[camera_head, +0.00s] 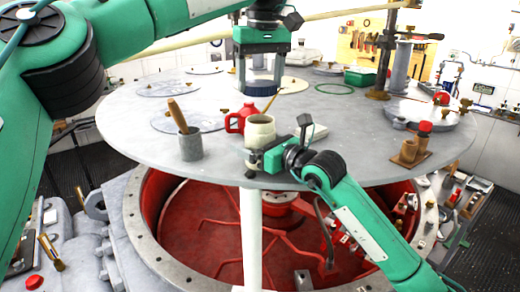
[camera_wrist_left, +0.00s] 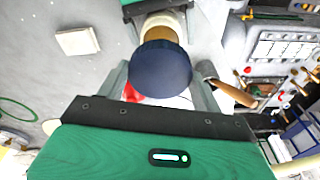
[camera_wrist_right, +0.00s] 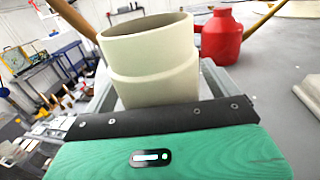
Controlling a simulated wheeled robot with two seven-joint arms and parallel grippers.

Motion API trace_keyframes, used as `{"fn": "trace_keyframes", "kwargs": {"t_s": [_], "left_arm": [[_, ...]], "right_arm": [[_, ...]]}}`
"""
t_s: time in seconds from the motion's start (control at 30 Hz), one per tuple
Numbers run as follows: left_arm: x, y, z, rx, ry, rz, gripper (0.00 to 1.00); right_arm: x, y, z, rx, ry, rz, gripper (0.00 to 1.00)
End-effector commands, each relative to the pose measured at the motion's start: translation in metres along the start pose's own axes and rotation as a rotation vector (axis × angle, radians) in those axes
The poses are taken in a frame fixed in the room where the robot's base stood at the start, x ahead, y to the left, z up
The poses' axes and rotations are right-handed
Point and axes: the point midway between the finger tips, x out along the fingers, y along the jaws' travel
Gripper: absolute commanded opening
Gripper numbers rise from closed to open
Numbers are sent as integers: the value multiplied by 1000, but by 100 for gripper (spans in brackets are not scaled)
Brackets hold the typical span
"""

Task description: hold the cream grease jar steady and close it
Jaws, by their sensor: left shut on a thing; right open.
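The cream grease jar (camera_head: 261,133) stands upright and open-topped near the front edge of the round grey table (camera_head: 320,160). It also shows in the right wrist view (camera_wrist_right: 150,62), between the fingers of my right gripper (camera_head: 256,160), which is open around it. My left gripper (camera_head: 260,84) is shut on a dark blue lid (camera_wrist_left: 160,68) and holds it well above the table, behind the jar in the head view. In the left wrist view the lid partly covers the jar (camera_wrist_left: 166,20). The jar's inside shows tan.
A red can (camera_head: 236,122) stands just behind the jar. A grey cup (camera_head: 190,147) with a wooden handle stands to the left. A green ring (camera_head: 334,88) lies behind.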

Motion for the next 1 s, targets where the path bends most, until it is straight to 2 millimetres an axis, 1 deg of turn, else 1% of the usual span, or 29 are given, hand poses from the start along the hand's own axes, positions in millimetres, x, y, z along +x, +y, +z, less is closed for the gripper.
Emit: {"fn": "trace_keyframes", "kwargs": {"t_s": [0.13,0.17,0.2,0.27,0.4,0.47,0.5,0.57,0.63,0.83,0.9,1.0], "left_arm": [[0,0,0,0,0,0,46],[0,0,0,0,0,0,46],[0,0,0,0,0,0,46],[0,0,0,0,0,0,46],[0,0,0,0,0,0,46],[0,0,0,0,0,0,46],[0,0,0,0,0,0,46],[2,0,0,1,0,0,46],[10,0,1,2,-1,-1,46],[39,0,6,2,-2,-2,46],[45,0,7,1,-1,1,46],[49,0,8,0,1,0,46]], "right_arm": [[0,0,0,0,0,0,91],[0,0,0,0,0,0,88],[0,0,0,0,0,0,80],[0,0,0,0,0,0,68],[0,0,0,0,0,0,40],[0,0,0,0,0,0,29],[0,0,0,0,0,-1,25],[0,0,0,0,0,0,25],[0,0,0,0,1,0,25],[0,0,0,0,0,0,25],[0,0,0,0,0,-1,25],[0,0,0,0,1,-1,25]]}}
